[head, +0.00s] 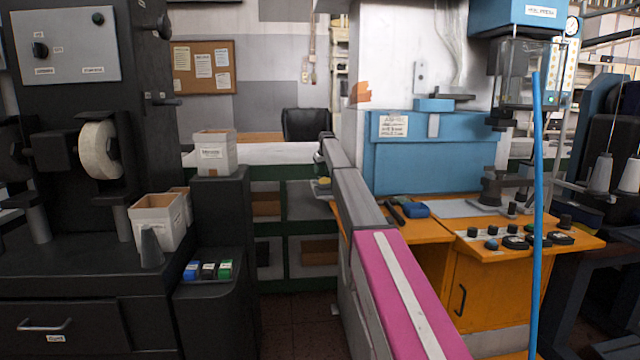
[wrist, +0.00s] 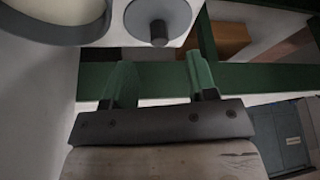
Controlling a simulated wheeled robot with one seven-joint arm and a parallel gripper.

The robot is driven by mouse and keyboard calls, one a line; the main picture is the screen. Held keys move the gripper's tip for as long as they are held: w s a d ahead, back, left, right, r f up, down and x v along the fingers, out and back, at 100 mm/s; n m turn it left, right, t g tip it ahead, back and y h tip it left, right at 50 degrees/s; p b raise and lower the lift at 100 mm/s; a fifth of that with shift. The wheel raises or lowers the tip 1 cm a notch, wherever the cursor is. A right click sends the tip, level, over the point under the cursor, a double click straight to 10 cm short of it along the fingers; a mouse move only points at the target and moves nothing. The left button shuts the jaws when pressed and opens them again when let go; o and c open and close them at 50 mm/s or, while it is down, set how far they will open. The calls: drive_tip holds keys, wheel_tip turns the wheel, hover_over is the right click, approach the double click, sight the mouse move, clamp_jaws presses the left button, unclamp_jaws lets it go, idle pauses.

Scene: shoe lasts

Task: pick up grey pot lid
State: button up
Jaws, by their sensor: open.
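The grey pot lid (wrist: 158,22) is at the top of the wrist view, a flat grey disc with a darker round knob. It lies on a white surface. My gripper (wrist: 160,64) is open and empty, and its two fingers point towards the lid with a gap between them and it. To the left of the lid is a round pot (wrist: 95,30) with a grey rim and a cream inside, cut off by the frame edge. In the head view my arm reaches away to the far bench; I cannot make out the lid or the fingers there.
Beyond the fingers in the wrist view are a green frame (wrist: 255,77) and a brown box (wrist: 226,39). In the head view a white-topped bench (head: 275,154) stands at the back, with an orange cabinet (head: 490,290) and blue press on the right and black machinery on the left.

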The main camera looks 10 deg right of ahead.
drive_tip(key=x, duration=0.4)
drive_tip(key=shift+f, duration=0.45)
clamp_jaws()
